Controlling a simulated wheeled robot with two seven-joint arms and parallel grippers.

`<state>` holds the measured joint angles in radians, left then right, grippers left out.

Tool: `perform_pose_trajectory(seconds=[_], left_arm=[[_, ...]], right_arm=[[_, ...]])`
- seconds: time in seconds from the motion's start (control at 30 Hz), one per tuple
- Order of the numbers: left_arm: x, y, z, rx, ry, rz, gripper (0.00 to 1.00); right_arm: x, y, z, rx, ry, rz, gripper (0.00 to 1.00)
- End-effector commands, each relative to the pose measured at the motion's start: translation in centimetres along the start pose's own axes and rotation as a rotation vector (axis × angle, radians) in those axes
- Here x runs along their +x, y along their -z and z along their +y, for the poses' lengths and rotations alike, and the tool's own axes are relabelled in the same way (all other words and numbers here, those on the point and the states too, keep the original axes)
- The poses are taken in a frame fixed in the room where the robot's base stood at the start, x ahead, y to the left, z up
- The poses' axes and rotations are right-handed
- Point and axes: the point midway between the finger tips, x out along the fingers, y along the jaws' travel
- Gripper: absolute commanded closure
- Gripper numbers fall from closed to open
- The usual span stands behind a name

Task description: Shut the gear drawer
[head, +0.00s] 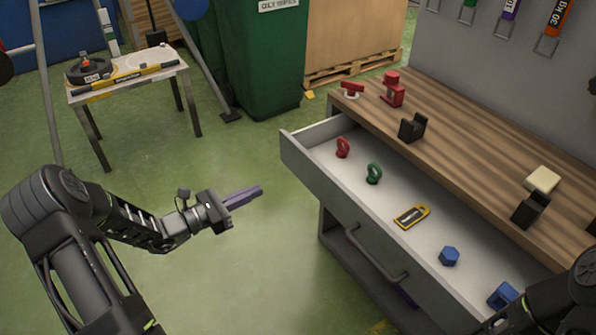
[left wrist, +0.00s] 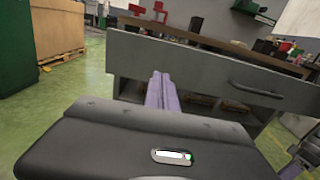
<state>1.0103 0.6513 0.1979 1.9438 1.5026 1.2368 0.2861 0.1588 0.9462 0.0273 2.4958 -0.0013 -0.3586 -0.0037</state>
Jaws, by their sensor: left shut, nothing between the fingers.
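The gear drawer (head: 321,182) stands pulled out from the wood-topped workbench (head: 470,150). Inside it lie a red eye bolt (head: 343,147), a green eye bolt (head: 374,173), a yellow-black tool (head: 412,216) and blue pieces (head: 449,256). My left gripper (head: 258,190) is shut and empty, with purple fingers, in the air to the left of the drawer front and apart from it in the head view. In the left wrist view the fingers (left wrist: 161,88) point toward the drawer front (left wrist: 190,62).
On the bench top are red fittings (head: 393,89), black blocks (head: 413,127) and a pale block (head: 542,179). A small table (head: 126,72) and green bin (head: 262,70) stand behind. Green floor left of the drawer is clear.

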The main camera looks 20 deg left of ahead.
Motion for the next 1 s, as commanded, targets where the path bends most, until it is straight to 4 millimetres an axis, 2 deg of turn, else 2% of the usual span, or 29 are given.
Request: perform_pose_trajectory(seconds=[0.17, 0.37, 0.57, 0.8, 1.0], left_arm=[[0.2, 0.1, -0.1, 0.000, 0.002, 0.002, 1.00], [1.6, 0.1, -0.1, 0.001, 0.004, 0.001, 1.00], [4.8, 0.2, -0.2, 0.001, 0.005, 0.001, 1.00], [9.7, 0.2, -0.2, 0.001, 0.006, 0.002, 1.00], [12.8, 0.2, -0.2, 0.001, 0.004, 0.002, 1.00]], right_arm=[[0.0, 0.0, 0.0, 0.000, 0.000, 0.000, 0.43], [0.1, 0.0, 0.0, 0.000, 0.000, 0.001, 0.43], [0.3, 0.0, 0.1, 0.000, 0.000, 0.001, 0.43], [0.7, 0.0, 0.2, 0.000, 0.000, 0.001, 0.43], [0.9, 0.0, 0.3, 0.000, 0.000, 0.001, 0.43]])
